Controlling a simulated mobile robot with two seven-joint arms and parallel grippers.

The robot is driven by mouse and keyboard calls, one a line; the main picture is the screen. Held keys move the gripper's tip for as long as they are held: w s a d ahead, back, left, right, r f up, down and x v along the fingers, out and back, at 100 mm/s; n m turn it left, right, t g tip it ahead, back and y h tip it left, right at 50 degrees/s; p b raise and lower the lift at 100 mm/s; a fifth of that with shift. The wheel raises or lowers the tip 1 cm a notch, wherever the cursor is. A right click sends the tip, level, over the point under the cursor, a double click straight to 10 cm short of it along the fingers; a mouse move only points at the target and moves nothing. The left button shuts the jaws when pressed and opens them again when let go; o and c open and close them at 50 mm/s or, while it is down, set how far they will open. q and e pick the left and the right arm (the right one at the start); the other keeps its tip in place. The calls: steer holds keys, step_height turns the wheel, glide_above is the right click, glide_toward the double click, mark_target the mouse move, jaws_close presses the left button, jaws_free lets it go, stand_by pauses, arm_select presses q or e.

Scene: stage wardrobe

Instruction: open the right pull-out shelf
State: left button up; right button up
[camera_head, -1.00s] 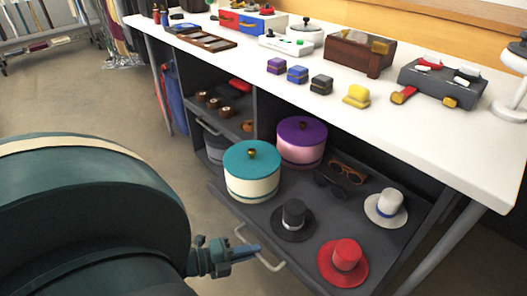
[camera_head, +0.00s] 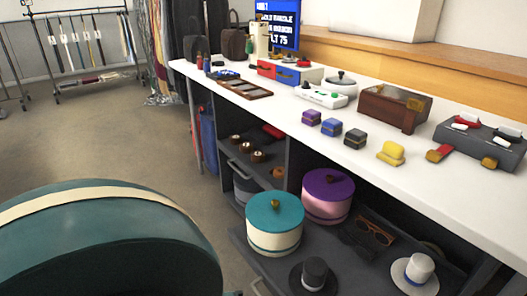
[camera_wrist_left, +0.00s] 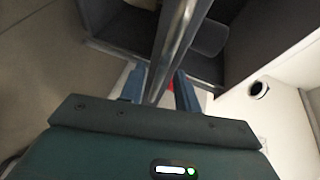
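The right pull-out shelf (camera_head: 345,264) is a dark grey tray that stands out from under the white table. It carries a teal round box, a purple round box, hats and glasses. Its handle (camera_head: 259,287) is partly cut off at the bottom edge of the head view. My left arm fills the lower left there, and its gripper is below the frame. In the left wrist view my left gripper (camera_wrist_left: 159,88) has its two blue fingers apart, with a metal bar (camera_wrist_left: 175,45) running between them. I cannot tell if they touch the bar. My right gripper is not in view.
The white table (camera_head: 365,180) above holds small boxes, a brown chest (camera_head: 385,108) and a grey case. The left shelf (camera_head: 245,170) beside the right one holds brown rolls. Open floor (camera_head: 120,130) lies left of the table. A clothes rack stands far left.

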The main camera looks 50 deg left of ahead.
arm_select(q)
steer(key=p+v, duration=0.2)
steer(key=v, duration=1.1)
steer(key=shift+p, duration=0.3)
steer(key=shift+s, duration=0.1)
